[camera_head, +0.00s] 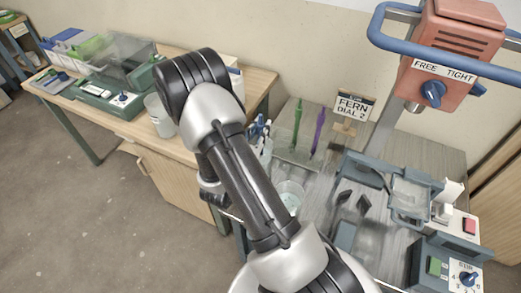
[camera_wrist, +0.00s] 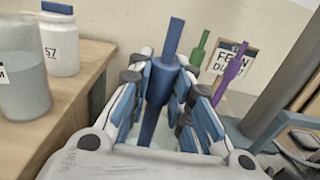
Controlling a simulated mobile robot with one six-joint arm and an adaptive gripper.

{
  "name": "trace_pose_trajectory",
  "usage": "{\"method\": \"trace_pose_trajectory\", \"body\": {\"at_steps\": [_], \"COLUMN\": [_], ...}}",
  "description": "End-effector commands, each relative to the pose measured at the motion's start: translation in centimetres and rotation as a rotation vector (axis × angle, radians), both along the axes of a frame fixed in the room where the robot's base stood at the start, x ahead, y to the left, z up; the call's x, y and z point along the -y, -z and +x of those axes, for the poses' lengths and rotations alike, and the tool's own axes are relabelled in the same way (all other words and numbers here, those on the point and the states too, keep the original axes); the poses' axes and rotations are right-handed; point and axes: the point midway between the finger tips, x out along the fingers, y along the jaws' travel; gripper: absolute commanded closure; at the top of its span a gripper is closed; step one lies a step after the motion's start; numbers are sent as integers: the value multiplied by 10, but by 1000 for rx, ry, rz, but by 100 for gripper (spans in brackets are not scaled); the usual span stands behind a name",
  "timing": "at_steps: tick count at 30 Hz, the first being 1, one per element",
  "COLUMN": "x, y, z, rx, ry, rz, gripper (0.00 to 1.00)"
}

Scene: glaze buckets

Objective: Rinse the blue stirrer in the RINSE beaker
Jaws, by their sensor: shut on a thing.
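The blue stirrer (camera_wrist: 156,100) stands nearly upright in the wrist view. My gripper (camera_wrist: 162,82) is shut on it, with blue-padded fingers on both sides. Its lower end is hidden behind the gripper body. In the head view my arm hides much of the gripper; blue and dark parts show just right of the arm, above a clear vessel (camera_head: 266,151). Another clear beaker (camera_head: 290,192) with pale contents stands lower down, partly behind my arm. A beaker of grey liquid (camera_wrist: 24,75) stands on the wooden bench at left. I cannot read a RINSE label on any beaker.
A white jar (camera_wrist: 60,40) is on the wooden bench (camera_head: 256,84). An orange-red machine (camera_head: 452,50) and blue-grey fixtures (camera_head: 408,199) crowd the right side.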

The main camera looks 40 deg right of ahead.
Motion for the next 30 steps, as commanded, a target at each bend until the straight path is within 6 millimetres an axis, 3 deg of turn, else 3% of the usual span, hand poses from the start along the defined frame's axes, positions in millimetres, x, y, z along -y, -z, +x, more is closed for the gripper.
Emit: {"method": "trace_pose_trajectory", "body": {"at_steps": [3, 14, 25, 30], "x": [0, 0, 0, 0], "y": [10, 8, -17, -18], "z": [0, 0, 0, 0], "rx": [0, 1, 1, 0], "ry": [0, 0, 0, 0], "rz": [-1, -1, -1, -1], "gripper": [100, 100, 100, 100]}}
